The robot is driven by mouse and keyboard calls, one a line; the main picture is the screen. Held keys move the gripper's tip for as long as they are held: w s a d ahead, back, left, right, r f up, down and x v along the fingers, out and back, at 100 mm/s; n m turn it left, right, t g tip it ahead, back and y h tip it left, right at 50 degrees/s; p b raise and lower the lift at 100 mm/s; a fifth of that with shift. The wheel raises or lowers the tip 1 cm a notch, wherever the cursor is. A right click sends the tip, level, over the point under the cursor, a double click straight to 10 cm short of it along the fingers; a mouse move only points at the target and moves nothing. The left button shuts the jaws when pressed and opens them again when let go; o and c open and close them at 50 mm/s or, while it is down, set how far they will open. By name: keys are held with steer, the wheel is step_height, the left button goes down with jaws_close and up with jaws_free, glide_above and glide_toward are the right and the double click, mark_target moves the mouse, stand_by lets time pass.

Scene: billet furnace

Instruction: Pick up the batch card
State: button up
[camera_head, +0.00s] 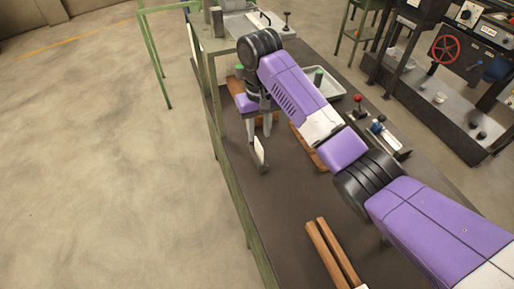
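A small upright pale card in a dark holder or base (260,151), which looks like the batch card, stands on the dark bench top (285,205) near its left edge. My gripper (259,137) points down just behind and above it in the body camera view. Its two pale fingers are spread apart, with nothing visible between them. I cannot tell whether a fingertip touches the card.
Wooden bars (322,252) lie at the bench front, and another wooden piece (309,148) lies right of my gripper. A light tray (325,83) and a device with a red knob (358,99) stand farther back. A green frame (228,165) runs along the bench's left edge.

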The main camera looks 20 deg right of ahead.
mark_target(259, 143)
steer(key=shift+s+f+p, duration=0.2)
steer(key=shift+f+p, duration=0.5)
steer(key=shift+f, duration=2.4)
jaws_close()
